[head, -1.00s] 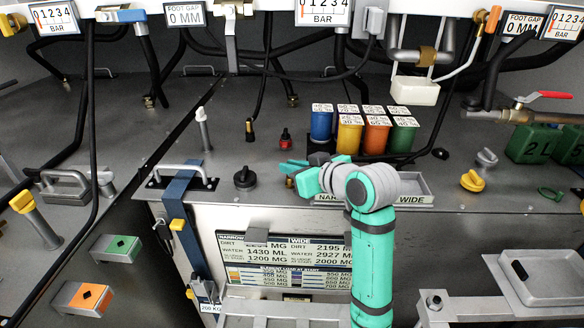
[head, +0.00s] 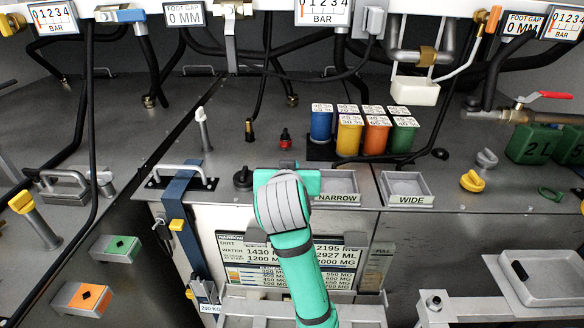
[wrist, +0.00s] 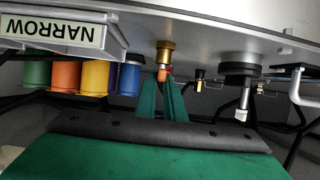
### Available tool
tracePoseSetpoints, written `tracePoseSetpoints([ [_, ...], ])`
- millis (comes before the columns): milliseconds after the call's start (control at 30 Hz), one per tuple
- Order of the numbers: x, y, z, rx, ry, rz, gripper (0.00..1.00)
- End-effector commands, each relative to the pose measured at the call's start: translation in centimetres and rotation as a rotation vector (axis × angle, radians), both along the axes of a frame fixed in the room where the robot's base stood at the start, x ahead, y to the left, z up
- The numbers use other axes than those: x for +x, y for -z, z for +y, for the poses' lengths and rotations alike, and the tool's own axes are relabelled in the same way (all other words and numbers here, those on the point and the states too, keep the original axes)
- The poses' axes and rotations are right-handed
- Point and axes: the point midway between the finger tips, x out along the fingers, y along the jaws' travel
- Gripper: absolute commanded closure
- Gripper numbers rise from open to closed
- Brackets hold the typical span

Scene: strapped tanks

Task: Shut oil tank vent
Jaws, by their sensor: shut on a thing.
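In the wrist view, which is upside down, my gripper (wrist: 163,100) has its two green fingers closed around the orange tip of a small brass fitting (wrist: 166,52). This fitting sits by the front edge of the grey tank top. I cannot read any label that marks it as the oil tank vent. In the head view my arm covers the fitting and most of my gripper. A black knob (head: 243,179) stands just left of my arm; it also shows in the wrist view (wrist: 241,72), with a pale stem.
The NARROW tray (head: 337,197) and WIDE tray (head: 405,200) are right of my arm. Blue (head: 321,124), yellow (head: 348,136), orange (head: 376,136) and green (head: 402,136) canisters stand behind. A small red-topped fitting (head: 285,138) stands behind my gripper. A handle (head: 182,171) is at left.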

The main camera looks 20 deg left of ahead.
Motion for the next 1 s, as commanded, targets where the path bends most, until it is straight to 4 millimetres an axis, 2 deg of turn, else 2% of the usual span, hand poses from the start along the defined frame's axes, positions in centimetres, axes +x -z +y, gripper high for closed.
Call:
tracePoseSetpoints([
  [533, 0.11, 0.09, -0.23, -0.001, 0.036, 0.003, 1.00],
  [600, 0.11, 0.10, -0.27, -0.001, 0.037, 0.003, 0.79],
  [633, 0.11, 0.09, -0.30, -0.001, 0.037, 0.003, 0.72],
  [1000, -0.14, -0.11, -0.44, 0.000, 0.037, 0.001, 0.72],
])
